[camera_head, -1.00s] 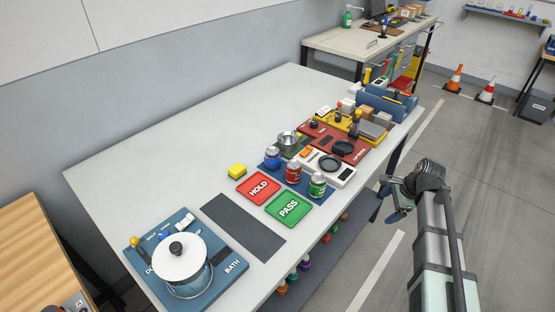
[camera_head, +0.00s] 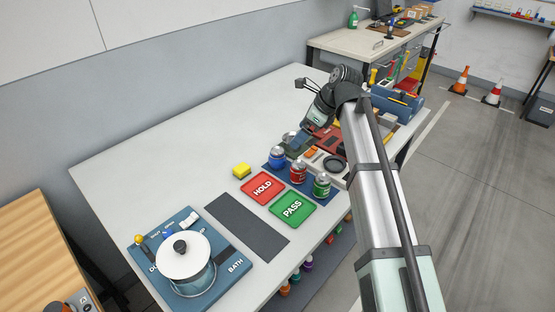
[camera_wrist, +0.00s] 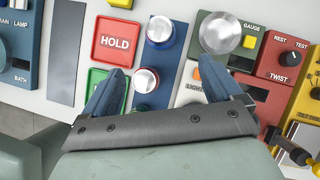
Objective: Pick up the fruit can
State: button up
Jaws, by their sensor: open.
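Three cans stand in a row on a blue mat (camera_head: 309,187): a blue can (camera_head: 277,158), a red can (camera_head: 298,173) and a green can (camera_head: 321,187). Their labels are too small for me to tell which is the fruit can. My gripper (camera_head: 300,138) is over the table, just behind the row. In the wrist view my gripper (camera_wrist: 163,66) is open and empty, pointing down. The silver tops of the blue can (camera_wrist: 160,28) and the red can (camera_wrist: 146,80) show there, the red one near the left finger.
A red HOLD pad (camera_head: 263,188), a green PASS pad (camera_head: 292,207) and a yellow block (camera_head: 241,170) lie left of the cans. A pot (camera_head: 187,262) stands at the front left. Devices with knobs crowd the right. The table's back left is clear.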

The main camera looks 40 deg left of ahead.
aim_at(280, 151)
jog(key=x, duration=0.8)
jog(key=shift+s+a+f, duration=0.1)
jog(key=shift+s+a, duration=0.2)
jog(key=shift+a, duration=0.1)
jog(key=shift+a+x, duration=0.2)
jog(key=shift+x, duration=2.4)
jog(key=shift+w, duration=0.15)
jog(key=c, duration=1.2)
